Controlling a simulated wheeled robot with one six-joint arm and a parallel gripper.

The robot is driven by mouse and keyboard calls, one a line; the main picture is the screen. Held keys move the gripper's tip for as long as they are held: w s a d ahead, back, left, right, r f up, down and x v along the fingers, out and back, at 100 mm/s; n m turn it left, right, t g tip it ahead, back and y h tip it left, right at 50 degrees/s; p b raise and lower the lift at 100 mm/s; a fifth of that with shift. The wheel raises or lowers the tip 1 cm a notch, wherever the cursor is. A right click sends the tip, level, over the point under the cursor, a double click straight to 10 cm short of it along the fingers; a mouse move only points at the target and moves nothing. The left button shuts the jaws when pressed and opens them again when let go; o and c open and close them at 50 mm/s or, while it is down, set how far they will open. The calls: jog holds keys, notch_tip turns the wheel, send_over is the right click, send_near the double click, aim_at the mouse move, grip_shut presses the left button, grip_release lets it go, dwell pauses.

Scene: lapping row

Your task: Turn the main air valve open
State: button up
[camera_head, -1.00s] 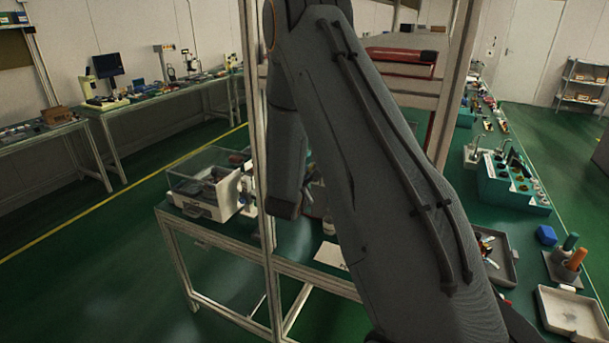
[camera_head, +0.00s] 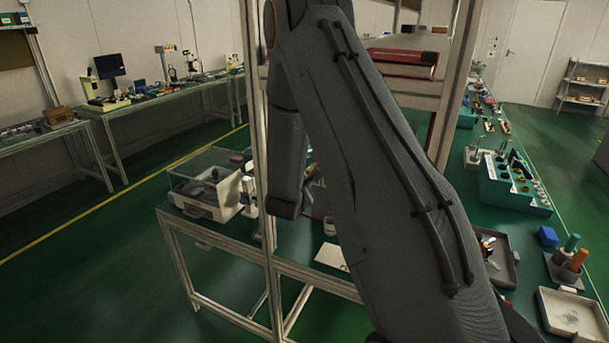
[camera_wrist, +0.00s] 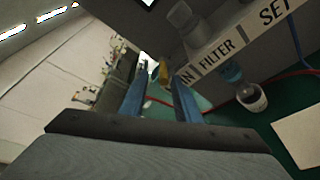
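My gripper (camera_wrist: 159,80) shows in the wrist view as two blue fingers with a clear gap between them. A small yellow piece (camera_wrist: 164,72), possibly the main air valve's handle, shows between the fingertips, closer to the right finger. I cannot tell whether either finger touches it. A white label strip (camera_wrist: 222,50) beside it reads "IN", "FILTER" and "SET"; its left end is hidden by the finger. The valve's body cannot be made out. In the head view my arm hides most of the spot.
A clear cup-like bowl (camera_wrist: 250,97) hangs below the strip, with a red hose (camera_wrist: 222,104) nearby. A white machine with a clear cover (camera_head: 205,195) stands on the bench to the left. A frame post (camera_head: 256,130) rises close to my arm. Green floor at left is clear.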

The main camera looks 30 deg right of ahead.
jog(key=shift+s, duration=0.1)
jog(key=b+v, duration=0.2)
jog(key=v, duration=0.5)
jog(key=shift+s+a+b, duration=0.25)
jog(key=shift+b, duration=0.05)
jog(key=shift+r, duration=0.1)
